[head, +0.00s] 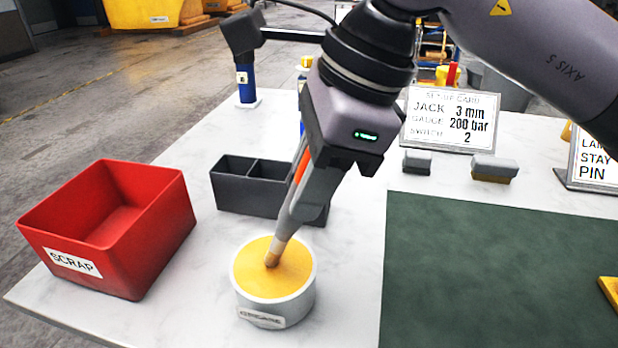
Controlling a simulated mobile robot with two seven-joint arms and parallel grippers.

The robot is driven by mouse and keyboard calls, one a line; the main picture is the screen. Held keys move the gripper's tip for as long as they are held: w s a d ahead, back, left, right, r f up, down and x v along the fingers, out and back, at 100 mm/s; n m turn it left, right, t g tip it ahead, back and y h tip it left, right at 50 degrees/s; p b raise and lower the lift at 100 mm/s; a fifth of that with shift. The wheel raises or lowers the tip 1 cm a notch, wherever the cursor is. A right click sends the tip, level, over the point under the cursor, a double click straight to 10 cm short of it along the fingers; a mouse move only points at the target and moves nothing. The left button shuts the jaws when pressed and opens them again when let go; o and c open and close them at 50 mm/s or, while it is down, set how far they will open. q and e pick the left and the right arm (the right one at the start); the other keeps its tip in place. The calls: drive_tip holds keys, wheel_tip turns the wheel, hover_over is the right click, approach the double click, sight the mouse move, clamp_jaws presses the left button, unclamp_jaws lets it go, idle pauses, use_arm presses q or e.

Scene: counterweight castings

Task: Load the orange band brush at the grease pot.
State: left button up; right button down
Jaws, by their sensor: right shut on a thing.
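The grease pot (275,311) is a round white pot with a label, filled with yellow grease (258,268). It stands at the front middle of the table. My right gripper (304,192) is shut on the orange band brush (301,165), whose orange band shows beside the fingers. The brush is tilted, and its tip (272,259) points down at the grease, appearing to touch its surface. How deep the tip goes cannot be told. The gripper hides part of the brush handle. My left gripper is not in view.
A red SCRAP bin (150,240) stands left of the pot. A dark divided tray (245,200) sits behind it, partly hidden by my gripper. A dark green mat (500,270) lies at right. A setup card (450,118) and two small grey blocks (417,163) stand behind the mat.

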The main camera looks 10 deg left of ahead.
idle(0.5)
drive_tip(key=shift+r+p, duration=2.65)
drive_tip(key=shift+r, duration=0.9)
drive_tip(key=shift+s+f, duration=0.1)
